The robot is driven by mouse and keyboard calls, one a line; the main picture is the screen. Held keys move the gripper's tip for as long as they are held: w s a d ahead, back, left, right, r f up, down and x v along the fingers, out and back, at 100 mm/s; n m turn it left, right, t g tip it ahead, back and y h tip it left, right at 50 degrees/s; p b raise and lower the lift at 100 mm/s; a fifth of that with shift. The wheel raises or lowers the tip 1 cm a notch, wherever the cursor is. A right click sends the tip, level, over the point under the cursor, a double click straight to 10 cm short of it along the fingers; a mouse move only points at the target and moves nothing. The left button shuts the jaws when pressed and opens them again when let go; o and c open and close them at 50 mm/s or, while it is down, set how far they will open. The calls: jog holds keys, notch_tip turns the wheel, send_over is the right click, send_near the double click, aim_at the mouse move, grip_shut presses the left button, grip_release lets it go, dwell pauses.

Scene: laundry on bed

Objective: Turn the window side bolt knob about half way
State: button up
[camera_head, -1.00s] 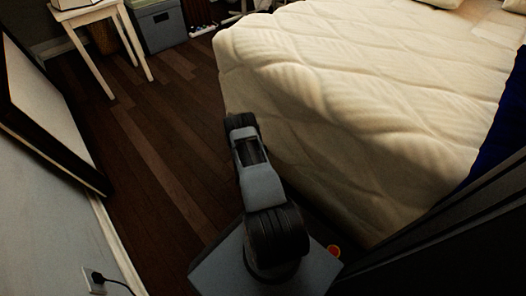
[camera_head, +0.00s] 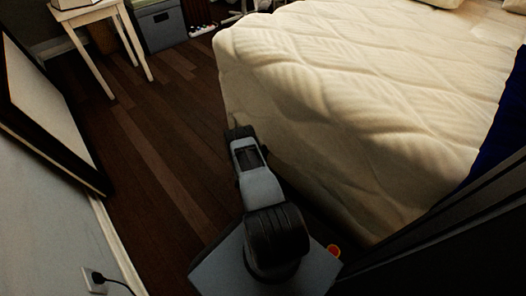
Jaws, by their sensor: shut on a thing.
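The window side bolt knob does not show in this view. My arm stands in the lower middle and reaches up the picture beside the near corner of the bed. Its far visible joint lies over the floor close to the mattress side. My gripper and its fingers do not show, so what they touch cannot be seen.
The bed's cream quilted mattress (camera_head: 370,100) fills the right, with dark blue cloth (camera_head: 507,125) at its far right. Dark wooden floor (camera_head: 150,160) lies open to the left. A framed panel (camera_head: 50,110) leans on the left wall. A white table (camera_head: 95,12) and grey box (camera_head: 160,27) stand behind.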

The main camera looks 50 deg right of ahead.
jog(key=shift+m, duration=0.3)
jog(key=o, duration=0.9)
jog(key=p+v, duration=0.4)
jog(key=v, duration=0.9)
jog(key=shift+a+f, duration=0.15)
jog(key=shift+a, duration=0.2)
jog(key=shift+s, duration=0.1)
